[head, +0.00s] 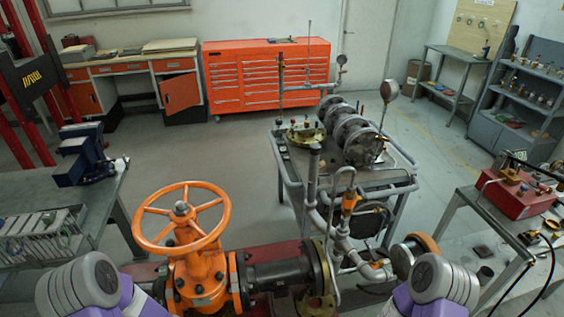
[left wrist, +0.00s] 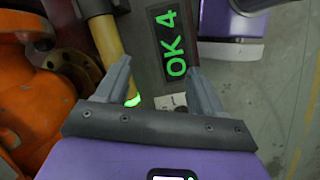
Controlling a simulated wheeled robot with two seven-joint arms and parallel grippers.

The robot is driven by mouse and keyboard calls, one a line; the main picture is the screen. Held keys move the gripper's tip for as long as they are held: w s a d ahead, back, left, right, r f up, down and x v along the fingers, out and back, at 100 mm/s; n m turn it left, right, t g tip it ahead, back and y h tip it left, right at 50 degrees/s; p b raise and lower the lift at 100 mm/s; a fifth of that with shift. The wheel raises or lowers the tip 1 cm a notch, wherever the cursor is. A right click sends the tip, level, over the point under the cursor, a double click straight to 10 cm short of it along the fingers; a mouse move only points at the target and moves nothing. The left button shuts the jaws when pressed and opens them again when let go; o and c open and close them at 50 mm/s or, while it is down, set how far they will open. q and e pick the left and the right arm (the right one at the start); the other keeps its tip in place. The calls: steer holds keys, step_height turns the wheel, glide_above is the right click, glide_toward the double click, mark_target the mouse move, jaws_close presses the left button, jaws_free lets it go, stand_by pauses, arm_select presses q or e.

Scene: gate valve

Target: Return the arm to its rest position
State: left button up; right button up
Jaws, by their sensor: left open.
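The orange gate valve (head: 198,270) stands at the lower left of centre in the head view, with its spoked orange handwheel (head: 223,215) on top. An orange part with a bolted flange also shows at the left of the left wrist view (left wrist: 20,85). My left gripper (left wrist: 160,76) shows only in the left wrist view. Its two grey fingers are apart, with nothing held between them. A yellow rod (left wrist: 104,40) with a glowing green band lies behind the left finger; I cannot tell whether they touch. My right gripper is in no view. My arms enter at the bottom of the head view.
A dark panel (left wrist: 170,43) reading "OK 4" lies beyond the fingers. A dark pipe (head: 278,273) runs right from the valve. A metal cart (head: 375,183) stands behind it. Workbenches flank both sides, with a red box (head: 508,199) at right. Open floor lies behind the valve.

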arm_select(q)
steer(key=s+d+f+m, duration=0.1)
steer(key=d+m, duration=0.1)
steer(key=s+d+f+m, duration=0.1)
steer(key=m, duration=0.2)
steer(key=s+d+f+m, duration=0.1)
steer(key=d+m, duration=0.1)
steer(key=shift+s+d+m+g+y, duration=0.3)
steer(key=shift+s+d+g, duration=0.05)
steer(key=shift+g, duration=0.05)
steer(key=s+d+m+h, duration=0.1)
steer(key=d+m, duration=0.4)
steer(key=d, duration=0.1)
steer(key=shift+s+d+f+t, duration=0.15)
steer(key=shift+f+t, duration=0.15)
steer(key=shift+t, duration=0.1)
